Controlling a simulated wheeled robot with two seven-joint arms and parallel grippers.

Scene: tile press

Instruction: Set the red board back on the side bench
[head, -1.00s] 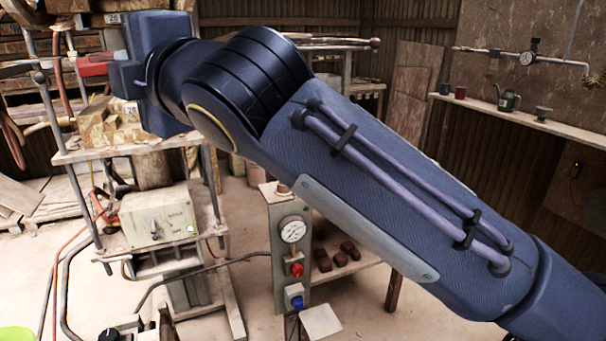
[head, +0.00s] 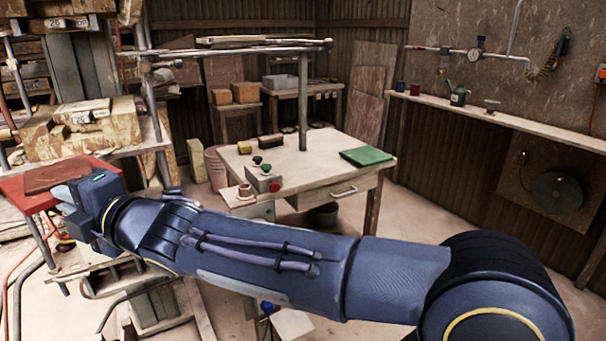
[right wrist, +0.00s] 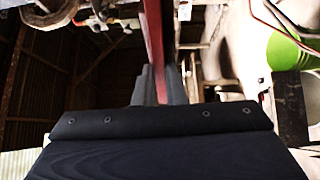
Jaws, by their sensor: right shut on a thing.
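The red board (head: 30,203) is at the left edge of the head view, roughly level. A flat brown-red slab (head: 57,176) appears to lie on it. My right gripper (head: 68,196) is shut on the board's near right edge. In the right wrist view the red board (right wrist: 155,45) shows edge-on between the grey fingers (right wrist: 152,86). The side bench seems to be the pale wooden table (head: 318,158) at the middle. It stands apart from the board, to its right. My left gripper is out of view.
On the bench are a green board (head: 366,156) at the right, a small button box (head: 264,179), two small blocks and a post with an overhead rail (head: 302,100). The bench's front middle is bare. A rack with blocks (head: 85,130) stands close behind the held board.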

